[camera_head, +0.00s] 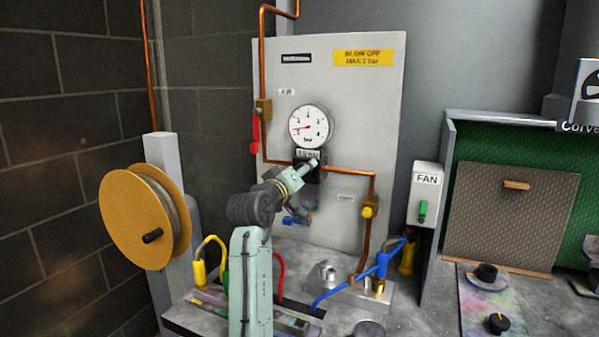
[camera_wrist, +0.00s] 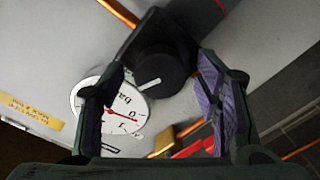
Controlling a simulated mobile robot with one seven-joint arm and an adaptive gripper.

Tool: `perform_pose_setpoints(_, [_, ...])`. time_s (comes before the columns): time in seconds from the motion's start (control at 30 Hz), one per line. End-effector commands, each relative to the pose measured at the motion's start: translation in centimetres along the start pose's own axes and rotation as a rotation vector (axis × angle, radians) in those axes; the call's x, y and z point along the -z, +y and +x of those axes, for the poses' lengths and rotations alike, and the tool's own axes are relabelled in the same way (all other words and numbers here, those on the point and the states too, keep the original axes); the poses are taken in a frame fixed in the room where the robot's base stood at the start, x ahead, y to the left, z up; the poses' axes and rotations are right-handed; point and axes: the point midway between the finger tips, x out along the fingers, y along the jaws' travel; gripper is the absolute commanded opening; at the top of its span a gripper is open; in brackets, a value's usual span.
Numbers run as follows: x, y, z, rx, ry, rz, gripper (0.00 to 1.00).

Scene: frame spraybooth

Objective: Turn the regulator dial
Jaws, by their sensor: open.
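The regulator dial (camera_wrist: 160,72) is a round black knob with a white line on its face, in the wrist view. It sits between the fingers of my open gripper (camera_wrist: 163,88), whose purple pads flank it; I cannot tell whether either touches it. In the head view my gripper (camera_head: 307,172) is at the dark regulator under the gauge, and my wrist hides the dial. The white pressure gauge (camera_head: 309,126) has its red needle pointing left, near the low end of its scale. The wrist view also shows the gauge (camera_wrist: 118,110), rotated and partly behind the left finger.
Copper pipes (camera_head: 345,172) run across the pale panel (camera_head: 375,100). A red valve handle (camera_head: 255,132) hangs left of the gauge, a yellow knob (camera_head: 368,211) lower right. A fan switch box (camera_head: 425,193) and a yellow reel (camera_head: 137,220) stand to either side.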

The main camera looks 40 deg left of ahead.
Motion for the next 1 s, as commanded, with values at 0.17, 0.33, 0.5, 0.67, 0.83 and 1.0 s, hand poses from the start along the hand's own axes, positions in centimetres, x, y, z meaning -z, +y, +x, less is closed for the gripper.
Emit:
perform_pose_setpoints(0.17, [-0.02, 0.01, -0.02, 0.0, 0.0, 0.0, 0.55])
perform_pose_setpoints(0.33, [-0.01, 0.02, -0.03, 0.0, 0.0, 0.0, 0.44])
perform_pose_setpoints(0.5, [-0.01, 0.02, -0.03, 0.0, 0.0, 0.0, 0.33])
perform_pose_setpoints(0.67, [-0.01, 0.01, -0.04, 0.0, 0.0, 0.0, 0.22])
perform_pose_setpoints(0.83, [-0.01, 0.01, -0.04, 0.0, 0.0, 0.0, 0.11])
perform_pose_setpoints(1.0, [-0.03, 0.0, -0.04, -0.001, 0.0, 0.006, 0.1])
